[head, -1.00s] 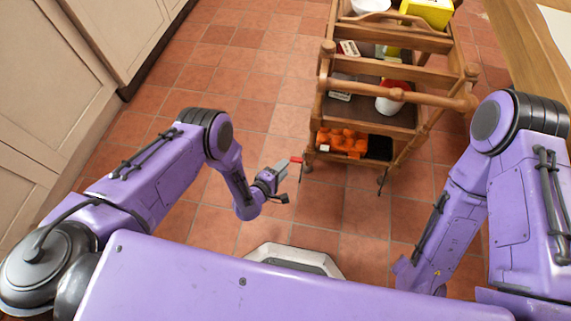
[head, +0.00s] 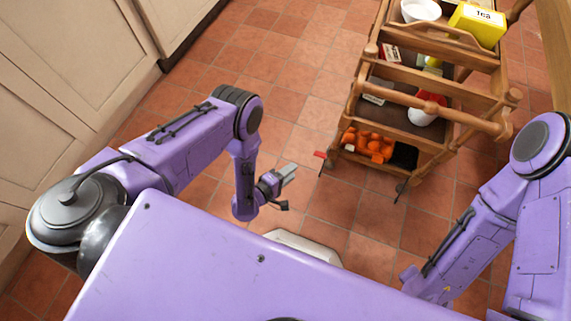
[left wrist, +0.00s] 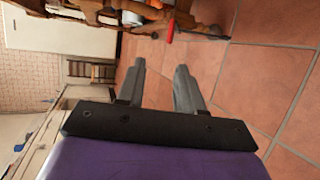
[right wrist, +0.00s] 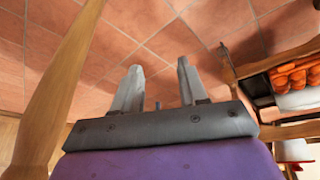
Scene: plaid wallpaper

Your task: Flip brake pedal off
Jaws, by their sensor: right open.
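The red brake pedal (head: 320,155) sticks out at the lower left corner of the wooden cart (head: 400,114), close to the floor. In the left wrist view the pedal (left wrist: 170,31) shows at the top, beyond my fingertips. My left gripper (head: 292,169) is open and empty, a short way left of the pedal and apart from it. Its two fingers (left wrist: 159,66) stand apart in the left wrist view. My right gripper (right wrist: 158,70) is open and empty over the floor; its fingers are outside the head view. I cannot tell the pedal's exact tilt.
The cart holds a white bowl (head: 420,10), a yellow tea box (head: 478,24), a red-and-white container (head: 425,110) and orange items (head: 367,146). A wooden table edge (right wrist: 62,80) is left of my right gripper. Tiled floor (head: 270,70) is free between cabinets (head: 60,80) and cart.

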